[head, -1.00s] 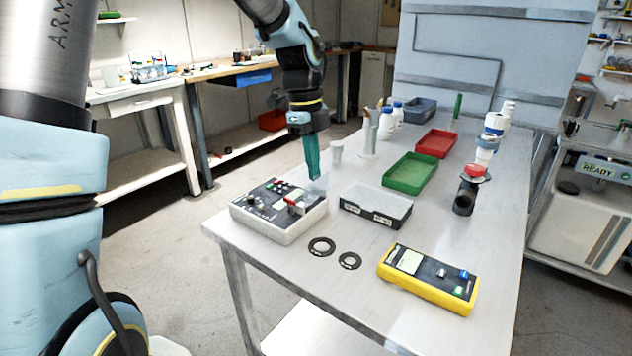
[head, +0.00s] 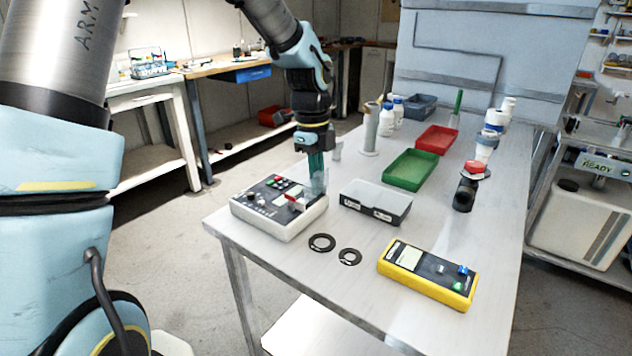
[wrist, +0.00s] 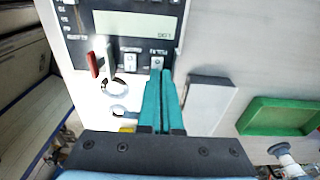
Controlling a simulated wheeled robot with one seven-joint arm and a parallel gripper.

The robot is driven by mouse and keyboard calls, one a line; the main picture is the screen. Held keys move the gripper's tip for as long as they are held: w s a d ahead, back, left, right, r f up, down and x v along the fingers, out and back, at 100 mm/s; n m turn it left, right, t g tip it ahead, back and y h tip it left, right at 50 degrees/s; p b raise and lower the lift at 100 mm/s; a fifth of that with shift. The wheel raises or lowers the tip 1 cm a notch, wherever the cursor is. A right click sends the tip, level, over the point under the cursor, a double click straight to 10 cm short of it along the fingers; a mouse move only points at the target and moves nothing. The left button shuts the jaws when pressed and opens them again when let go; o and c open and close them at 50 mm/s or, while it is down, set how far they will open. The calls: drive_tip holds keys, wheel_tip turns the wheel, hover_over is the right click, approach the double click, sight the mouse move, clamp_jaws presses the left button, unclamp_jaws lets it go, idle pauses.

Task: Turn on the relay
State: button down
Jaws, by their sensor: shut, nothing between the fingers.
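A white control box (head: 262,222) with a dark top panel, buttons, knobs and a red lever sits at the near left of the table in the head view. In the wrist view its panel (wrist: 78,45) shows a display, small switches (wrist: 130,62) and the red lever (wrist: 93,64). No label marking the relay is readable. My gripper (head: 317,190) is shut and empty, pointing down at the right back edge of the box. In the wrist view its fingertips (wrist: 160,78) are close to a small light switch at the panel edge; whether they touch cannot be told.
A clear-lidded box (head: 376,202) stands right of the control box. Two black rings (head: 322,243) and a yellow meter (head: 428,273) lie in front. Green (head: 410,170) and red (head: 437,139) trays, bottles (head: 386,122) and a red-topped black fitting (head: 466,192) stand behind.

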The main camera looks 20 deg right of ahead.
drive_tip(key=shift+w+a+f, duration=0.1)
drive_tip(key=shift+a+f, duration=0.05)
drive_tip(key=shift+w+a+p, duration=0.4)
drive_tip(key=shift+w+p, duration=0.15)
drive_tip(key=shift+w, duration=0.1)
